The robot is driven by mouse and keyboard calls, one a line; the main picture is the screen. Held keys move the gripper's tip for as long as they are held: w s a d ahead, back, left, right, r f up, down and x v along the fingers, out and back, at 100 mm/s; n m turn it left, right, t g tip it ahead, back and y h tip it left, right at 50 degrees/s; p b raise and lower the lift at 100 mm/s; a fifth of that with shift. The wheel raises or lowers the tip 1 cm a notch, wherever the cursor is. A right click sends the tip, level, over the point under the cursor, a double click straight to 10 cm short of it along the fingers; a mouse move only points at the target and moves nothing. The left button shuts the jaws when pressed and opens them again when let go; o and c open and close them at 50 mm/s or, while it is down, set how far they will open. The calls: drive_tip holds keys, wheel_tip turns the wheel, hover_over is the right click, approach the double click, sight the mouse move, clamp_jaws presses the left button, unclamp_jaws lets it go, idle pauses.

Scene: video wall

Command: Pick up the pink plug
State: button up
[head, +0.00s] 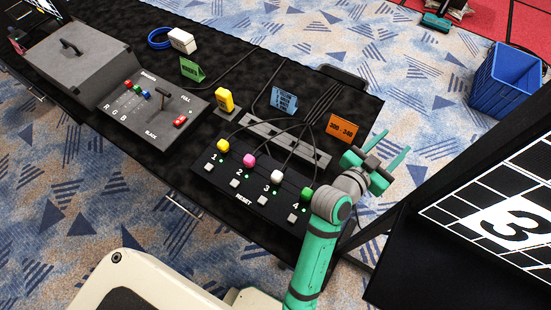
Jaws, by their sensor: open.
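The pink plug (249,160) sits upright in socket 2 of a black panel (262,205) on the dark table, with a dark cable running from it. A yellow plug (223,146) is to its left in socket 1. A white plug (277,177) and a green plug (307,194) are to its right at 3 and 4. My gripper (391,148) is open and empty, with green fingers, to the right of the panel beyond the table's right edge. It is well apart from the pink plug.
A grey slotted strip (283,139) lies behind the plugs, with cables across it. An orange sign (345,128), blue sign (284,100) and yellow block (225,101) stand near. A control box (152,118) is at left. A large numbered panel (500,215) is at right.

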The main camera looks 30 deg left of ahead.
drive_tip(key=w+a+r+m+g+h, duration=0.2)
drive_tip(key=w+a+r+m+g, duration=0.15)
drive_tip(key=m, duration=0.25)
drive_tip(key=a+f+m+g+y, duration=0.1)
drive_tip(key=a+f+m+g, duration=0.15)
drive_tip(key=a+m, duration=0.3)
drive_tip(key=s+a+f+m+g+y, duration=0.1)
drive_tip(key=s+a+g+y, duration=0.1)
drive_tip(key=s+a, duration=0.4)
drive_tip(key=s+a+f+m+g+y, duration=0.1)
drive_tip(key=s+a+g, duration=0.3)
drive_tip(key=a, duration=0.8)
drive_tip(key=s+a+f+m+g+y, duration=0.1)
drive_tip(key=s+a+f+g+y, duration=0.1)
drive_tip(key=s+a, duration=0.6)
drive_tip(key=shift+s+a+m+g+y, duration=0.25)
drive_tip(key=shift+s+a+g+y, duration=0.05)
drive_tip(key=shift+a+g+y, duration=0.6)
hover_over(248, 158)
wheel_tip(248, 158, down, 4)
drive_tip(key=shift+w+f, duration=0.15)
drive_tip(key=shift+f, duration=3.25)
drive_tip(key=shift+c, duration=0.6)
drive_tip(key=c, duration=1)
